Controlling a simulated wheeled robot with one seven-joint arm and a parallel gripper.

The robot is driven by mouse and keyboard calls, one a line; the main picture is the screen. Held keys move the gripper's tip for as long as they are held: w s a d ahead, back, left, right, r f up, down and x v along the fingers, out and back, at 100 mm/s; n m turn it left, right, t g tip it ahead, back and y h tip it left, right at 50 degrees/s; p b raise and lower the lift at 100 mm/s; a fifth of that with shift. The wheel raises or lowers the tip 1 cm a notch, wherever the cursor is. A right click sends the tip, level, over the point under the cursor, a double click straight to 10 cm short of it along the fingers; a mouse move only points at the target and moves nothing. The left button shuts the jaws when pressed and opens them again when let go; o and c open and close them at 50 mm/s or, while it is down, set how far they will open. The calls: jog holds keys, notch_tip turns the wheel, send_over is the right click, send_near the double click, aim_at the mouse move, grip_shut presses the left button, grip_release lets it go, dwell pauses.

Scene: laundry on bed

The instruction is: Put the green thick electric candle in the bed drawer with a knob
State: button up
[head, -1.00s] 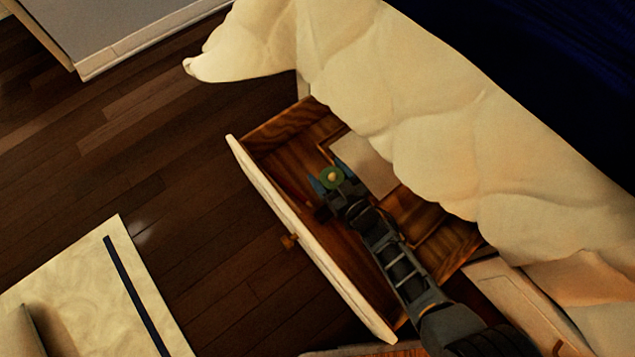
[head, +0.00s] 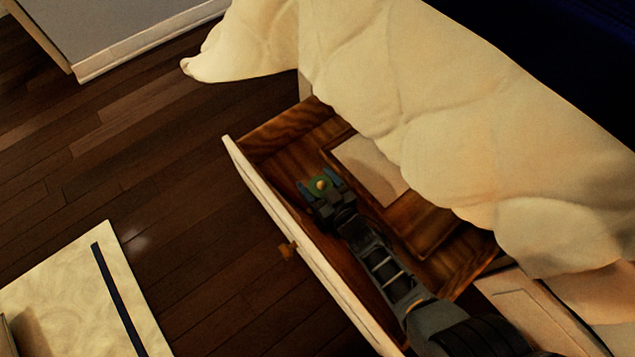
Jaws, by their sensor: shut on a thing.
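I cannot tell whether the candle touches the drawer floor.
A pale flat item (head: 370,168) lies in the drawer, at the back. A cream quilt (head: 430,120) hangs from the bed over the drawer's back edge. A pale rug or mat with a dark stripe (head: 70,290) lies at the lower left. Dark wooden floor (head: 170,200) is bare in front of the drawer.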

jog(key=shift+f, duration=0.15)
jog(key=o, duration=1.1)
jog(key=shift+p+v, duration=2.55)
jog(key=shift+v, duration=3.5)
